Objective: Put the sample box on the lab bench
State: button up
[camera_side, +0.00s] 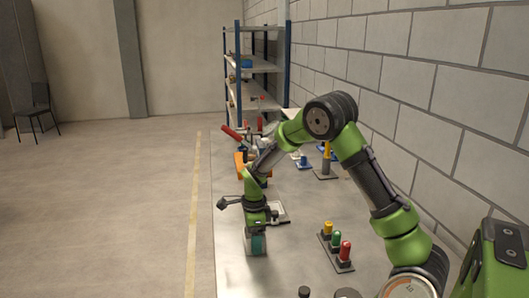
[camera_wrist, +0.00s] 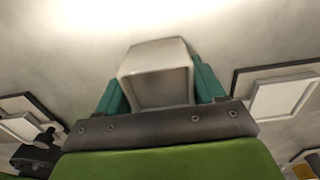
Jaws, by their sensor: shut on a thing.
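My gripper (camera_side: 257,244) points down over the pale bench top (camera_side: 228,272), near its left edge in the side view. Its teal fingers are shut on a light grey, box-shaped thing, which I take to be the sample box (camera_wrist: 157,72). In the wrist view the box sits between the two teal fingers, with its pale top and a shaded face showing. In the side view the fingers hide much of the box. I cannot tell whether its underside touches the bench.
A rack with yellow, green and red knobs (camera_side: 337,247) stands right of my gripper. A pale square plate (camera_side: 280,212) lies behind it. Orange (camera_side: 240,165), blue and yellow fixtures stand farther back, before a shelf (camera_side: 255,68). Dark round knobs (camera_side: 304,292) are at the front.

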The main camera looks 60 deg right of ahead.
jog(key=shift+f, duration=0.2)
jog(key=o, duration=1.2)
jog(key=shift+o, duration=0.2)
notch_tip(320, 180, up, 12)
jog(key=s+a+r+n+t, duration=0.2)
jog(key=s+a+r+n, duration=0.1)
jog(key=s+n, duration=0.3)
jog(key=s+a+r+n+t+y, duration=0.1)
jog(key=s+a+r+n, duration=0.3)
jog(key=n, duration=0.5)
jog(key=s+a+r+n+t+y, duration=0.1)
jog(key=s+a+r+n+t, duration=0.3)
jog(key=s+n, duration=0.4)
jog(key=shift+s+a+r, duration=0.15)
jog(key=shift+a+r, duration=0.1)
jog(key=shift+a, duration=0.5)
